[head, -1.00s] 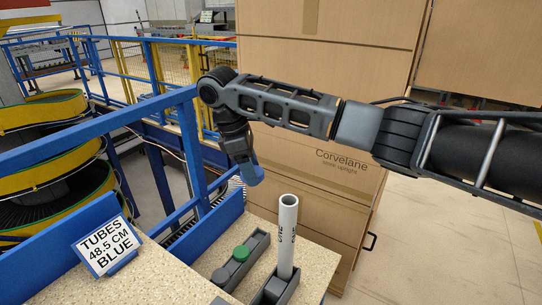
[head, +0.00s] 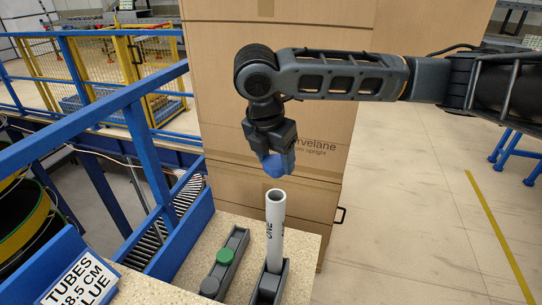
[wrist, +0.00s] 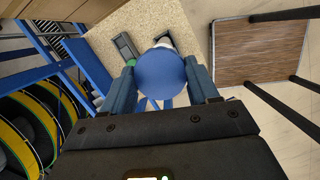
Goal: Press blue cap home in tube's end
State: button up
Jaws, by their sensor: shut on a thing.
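My gripper (head: 273,158) is shut on the blue cap (head: 274,166), which shows as a round blue disc (wrist: 162,74) between the fingers in the wrist view. The white-grey tube (head: 275,230) stands upright in a dark grey holder (head: 268,288) on the speckled worktop. Its open upper end faces up. The cap is above the tube's end, with a small gap between them in the head view. In the wrist view the cap hides most of the tube.
A grey rack with a green cap (head: 225,256) lies left of the tube. A sign (head: 78,287) reads tubes, 48.5 cm, blue. A blue railing (head: 100,125) runs along the left. A large cardboard carton (head: 215,110) stands behind the worktop.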

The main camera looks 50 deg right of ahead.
dwell(0.3)
jog(key=shift+f+b, duration=1.7)
jog(key=shift+f, duration=1.2)
jog(key=shift+f, duration=1.35)
jog(key=o, duration=1)
jog(key=shift+c, duration=0.2)
jog(key=shift+r, duration=0.1)
jog(key=v, duration=0.7)
jog(key=shift+r+b, duration=0.3)
jog(key=shift+r, duration=0.05)
